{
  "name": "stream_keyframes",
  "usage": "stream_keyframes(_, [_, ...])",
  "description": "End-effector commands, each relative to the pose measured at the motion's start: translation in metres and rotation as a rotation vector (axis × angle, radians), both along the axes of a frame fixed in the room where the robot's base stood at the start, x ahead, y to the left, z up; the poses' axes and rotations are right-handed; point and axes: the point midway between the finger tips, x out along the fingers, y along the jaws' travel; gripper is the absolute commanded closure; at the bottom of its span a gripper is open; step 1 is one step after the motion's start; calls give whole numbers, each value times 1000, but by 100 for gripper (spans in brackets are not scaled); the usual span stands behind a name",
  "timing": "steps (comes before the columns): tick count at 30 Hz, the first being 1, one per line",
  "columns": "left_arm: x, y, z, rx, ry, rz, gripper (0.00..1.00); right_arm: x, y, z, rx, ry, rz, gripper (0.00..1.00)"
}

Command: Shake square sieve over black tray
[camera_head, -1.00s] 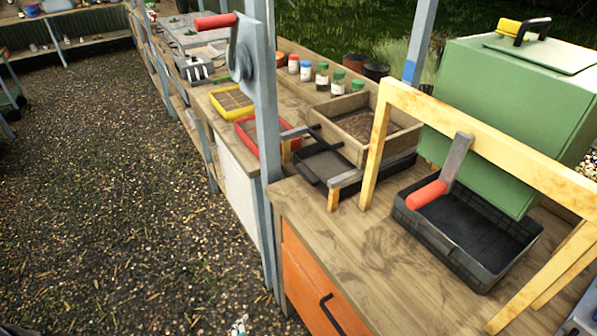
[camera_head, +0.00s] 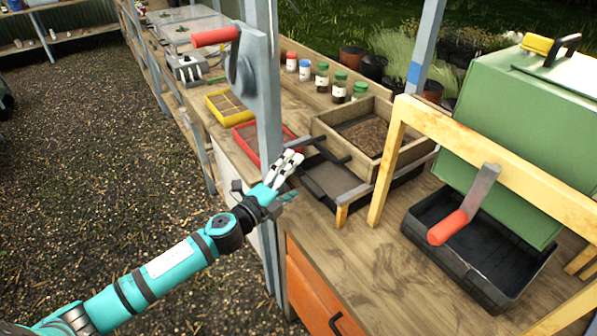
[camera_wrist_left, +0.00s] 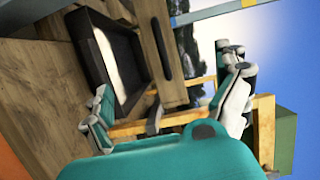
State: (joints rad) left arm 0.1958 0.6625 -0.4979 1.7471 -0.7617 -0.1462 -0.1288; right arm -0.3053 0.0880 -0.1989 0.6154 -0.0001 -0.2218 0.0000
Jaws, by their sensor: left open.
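The square sieve (camera_head: 408,155) is a wooden-walled box with brown soil inside and a dark handle on its left side. It sits on rails above a black tray (camera_head: 322,178), which shows partly beneath it. My left gripper (camera_head: 287,172) is open and empty, left of the handle and in front of the post, apart from the sieve. In the left wrist view my open fingers (camera_wrist_left: 168,98) frame the scene, with the black tray (camera_wrist_left: 92,50) and the sieve's dark handle (camera_wrist_left: 160,47) beyond them. My right gripper is not in view.
A blue-grey post (camera_head: 268,100) with a red-handled crank stands close to my left gripper. A wooden frame (camera_head: 480,145) carries a green drum (camera_head: 500,140) above a second black tray (camera_head: 425,240). Red and yellow trays and several jars stand farther back. Bench space in front is clear.

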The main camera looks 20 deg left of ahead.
Motion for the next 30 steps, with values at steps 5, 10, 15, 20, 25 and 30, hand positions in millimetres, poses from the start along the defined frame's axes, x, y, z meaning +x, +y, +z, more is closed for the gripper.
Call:
stream_keyframes(5, [11, -4, 1, 11, -7, -11, 0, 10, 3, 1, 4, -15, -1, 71])
stream_keyframes(10, [29, -11, 1, 10, -6, -9, 0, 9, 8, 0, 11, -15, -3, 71])
stream_keyframes(15, [48, -18, 0, 10, -6, -8, 0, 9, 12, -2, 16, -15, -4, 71])
stream_keyframes(20, [67, -25, 0, 9, -5, -8, 0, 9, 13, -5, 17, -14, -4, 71])
stream_keyframes(25, [85, -33, 0, 7, -4, -9, 0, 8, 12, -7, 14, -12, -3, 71])
stream_keyframes(30, [103, -39, 0, 9, -4, -7, 0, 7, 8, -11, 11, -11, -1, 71])
